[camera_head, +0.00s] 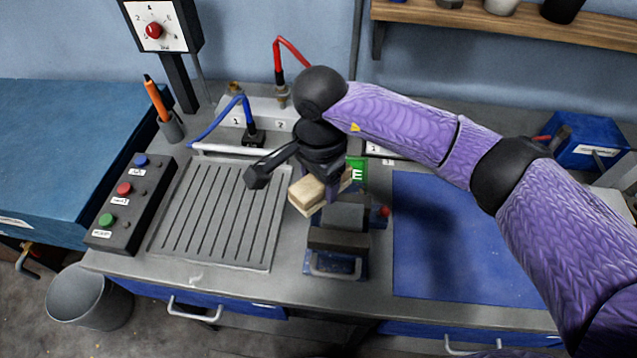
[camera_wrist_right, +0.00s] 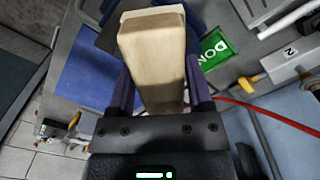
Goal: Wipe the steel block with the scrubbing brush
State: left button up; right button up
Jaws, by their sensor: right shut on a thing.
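The scrubbing brush (camera_head: 312,190) shows a pale wooden body, and it fills the middle of the right wrist view (camera_wrist_right: 155,62). My right gripper (camera_head: 329,188) is shut on it, with a finger on either side. The brush is held over the back left of a vise (camera_head: 338,262). The steel block (camera_head: 343,216) appears as a grey block at the top of the vise, just right of and below the brush in the picture. I cannot tell whether brush and block touch. The bristles are not clearly visible. My left gripper is not in view.
A green sign (camera_head: 357,172) stands behind the vise. A ribbed tray (camera_head: 165,235) and a button box (camera_head: 128,200) lie left, and a blue mat (camera_head: 455,250) lies right. Red and blue cables run to terminals behind. A pen cup (camera_head: 172,128) stands at the back left.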

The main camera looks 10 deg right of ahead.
jog(key=shift+r+p, duration=0.65)
jog(key=shift+r, duration=0.75)
